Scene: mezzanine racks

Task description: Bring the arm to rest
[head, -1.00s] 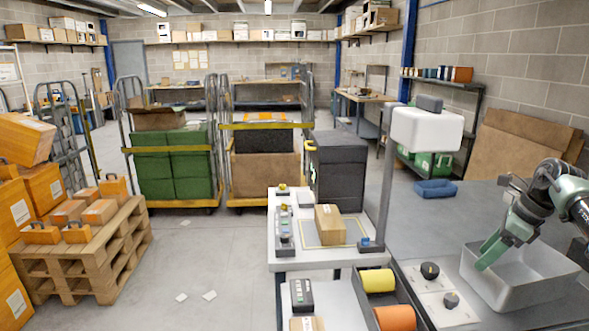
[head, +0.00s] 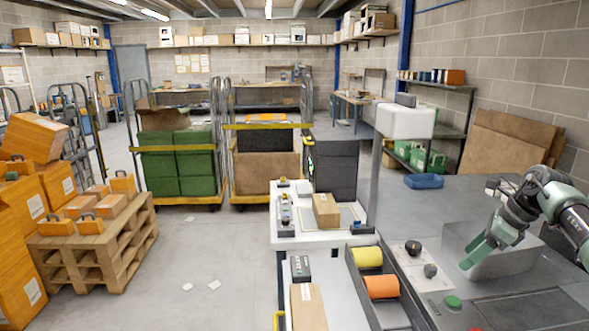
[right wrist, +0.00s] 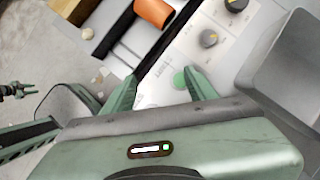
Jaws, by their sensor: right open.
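My right gripper (head: 480,252) comes in from the right in the head view, beside and partly in front of the grey metal bin (head: 505,262). In the right wrist view its two green fingers (right wrist: 160,92) stand apart with nothing between them. Past the fingertips lies a light control panel with a green button (right wrist: 180,80) and dark knobs (right wrist: 208,38).
The grey bench carries the bin, the panel's knobs (head: 413,247) and a blue tray (head: 424,181). Yellow (head: 367,257) and orange (head: 381,287) rolls lie left of the panel. A brown box (head: 326,211) sits on the white table. Open floor (head: 215,255) lies left of it.

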